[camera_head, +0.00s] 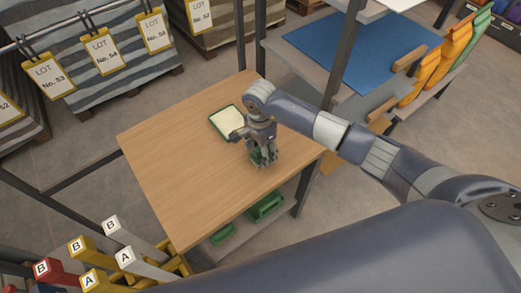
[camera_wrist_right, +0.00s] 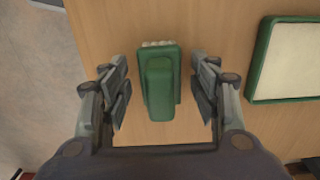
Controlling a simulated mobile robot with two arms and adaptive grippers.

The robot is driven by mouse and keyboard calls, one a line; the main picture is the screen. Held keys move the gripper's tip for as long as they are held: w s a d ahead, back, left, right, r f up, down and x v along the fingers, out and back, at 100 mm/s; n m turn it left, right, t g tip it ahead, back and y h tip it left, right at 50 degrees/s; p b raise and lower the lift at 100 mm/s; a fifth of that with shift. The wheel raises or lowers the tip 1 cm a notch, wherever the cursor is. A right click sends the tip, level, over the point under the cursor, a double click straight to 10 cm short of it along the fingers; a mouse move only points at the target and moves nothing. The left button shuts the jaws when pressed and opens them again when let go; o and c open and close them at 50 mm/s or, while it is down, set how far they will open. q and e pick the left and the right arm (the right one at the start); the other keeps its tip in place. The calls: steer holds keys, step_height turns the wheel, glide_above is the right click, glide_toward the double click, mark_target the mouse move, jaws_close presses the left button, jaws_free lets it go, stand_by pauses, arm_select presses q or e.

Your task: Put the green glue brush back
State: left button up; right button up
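The green glue brush (camera_wrist_right: 160,80) lies on the wooden table, with its pale bristles at the top of the right wrist view. In the head view the brush (camera_head: 257,157) is mostly hidden beneath my right gripper. My right gripper (camera_wrist_right: 160,100) is open, its fingers on either side of the brush with a gap at each side. The gripper (camera_head: 262,158) points down over the right part of the table in the head view. My left gripper does not show.
A green-framed tray (camera_head: 226,121) with a cream inside lies on the table (camera_head: 180,165) near the brush. Green items (camera_head: 266,206) rest on a shelf below. A blue-topped table (camera_head: 345,50) stands behind. The table's left half is clear.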

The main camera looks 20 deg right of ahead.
steer(key=shift+r, duration=0.2)
steer(key=shift+w+r, duration=0.1)
steer(key=shift+r, duration=0.2)
step_height(320, 180, up, 10)
steer(key=b, duration=0.3)
steer(key=shift+r+b, duration=0.25)
steer(key=shift+b, duration=0.05)
steer(key=shift+r, duration=0.4)
